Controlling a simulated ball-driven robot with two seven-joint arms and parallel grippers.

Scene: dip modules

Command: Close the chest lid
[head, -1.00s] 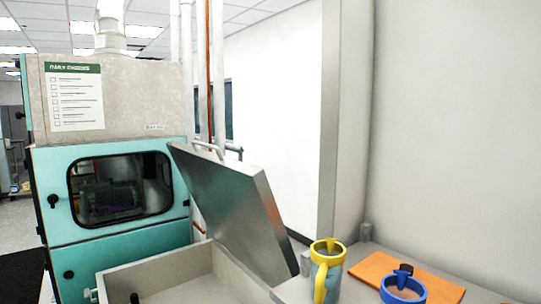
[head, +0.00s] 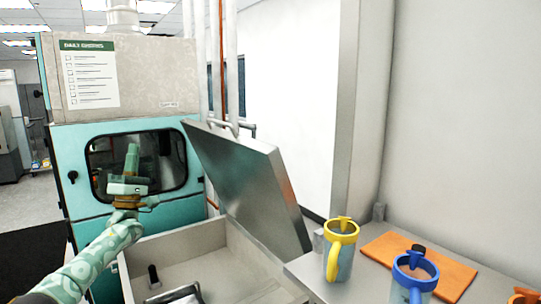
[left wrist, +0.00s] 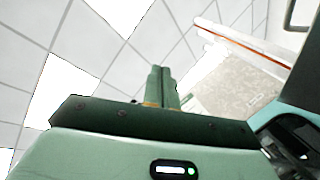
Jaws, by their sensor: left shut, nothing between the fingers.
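The chest (head: 190,240) is a pale open box in the lower middle of the head view. Its grey metal lid (head: 245,180) stands raised and tilted on the right side of the box, with a bar handle (head: 232,127) at its upper edge. My left gripper (head: 132,150) is shut and empty, pointing up, to the left of the lid and apart from it, in front of the teal machine's window. In the left wrist view its shut fingers (left wrist: 162,88) point up toward the ceiling. My right gripper is not in view.
A teal machine (head: 85,185) stands behind the chest. On the counter at right are a yellow-handled mug (head: 340,250), a blue-rimmed mug (head: 413,275) and an orange mat (head: 455,275).

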